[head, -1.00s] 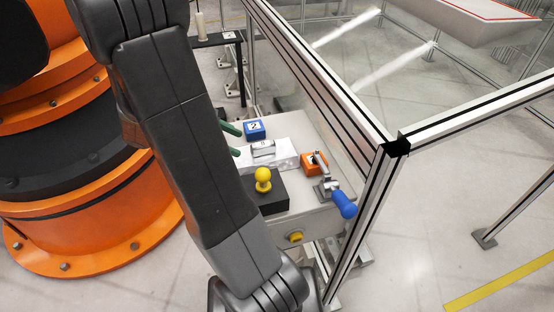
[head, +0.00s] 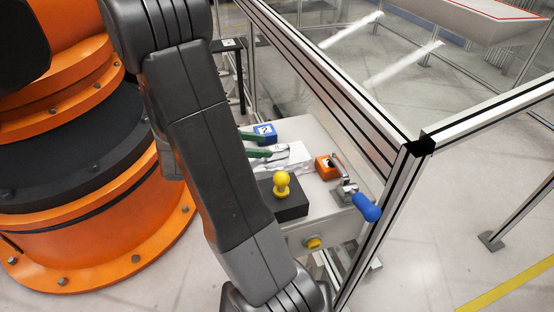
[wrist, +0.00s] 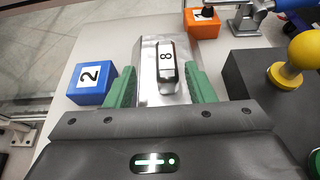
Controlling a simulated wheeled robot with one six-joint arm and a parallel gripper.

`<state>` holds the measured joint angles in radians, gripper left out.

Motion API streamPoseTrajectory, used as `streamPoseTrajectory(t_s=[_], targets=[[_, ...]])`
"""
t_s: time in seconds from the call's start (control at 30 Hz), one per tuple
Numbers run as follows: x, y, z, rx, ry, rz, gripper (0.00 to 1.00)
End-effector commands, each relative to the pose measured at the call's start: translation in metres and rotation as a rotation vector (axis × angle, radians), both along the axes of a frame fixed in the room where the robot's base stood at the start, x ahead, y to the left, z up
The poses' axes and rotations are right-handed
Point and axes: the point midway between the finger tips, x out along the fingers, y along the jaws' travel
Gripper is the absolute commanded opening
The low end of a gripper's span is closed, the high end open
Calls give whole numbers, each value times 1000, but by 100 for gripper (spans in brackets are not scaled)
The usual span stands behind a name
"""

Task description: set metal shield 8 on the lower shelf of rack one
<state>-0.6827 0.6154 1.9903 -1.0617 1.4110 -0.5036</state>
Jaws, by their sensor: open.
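Metal shield 8 (wrist: 166,66) is a small silver piece with dark edges and a white label "8". It lies on a shiny silver block (wrist: 148,50) on the pale work table. My gripper (wrist: 160,72) is open, with one green finger on each side of the shield. I cannot tell whether the fingers touch it. In the head view my gripper (head: 262,144) reaches in from the left, and its fingers partly cover the shield (head: 279,149). Rack one cannot be made out in these views.
A blue block "2" (wrist: 91,82) sits just left of my gripper. An orange block (wrist: 201,23) and a blue-handled clamp (head: 358,200) are near the table's right side. A yellow knob on a black box (head: 291,204) stands close by. A framed clear panel (head: 325,95) borders the table.

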Motion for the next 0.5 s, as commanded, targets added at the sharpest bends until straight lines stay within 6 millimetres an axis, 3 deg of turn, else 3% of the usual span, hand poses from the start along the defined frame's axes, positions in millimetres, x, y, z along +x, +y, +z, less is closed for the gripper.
streamPoseTrajectory(t_s=[0.5], targets=[[7, -48, -22, 0, 1, -2, 49]])
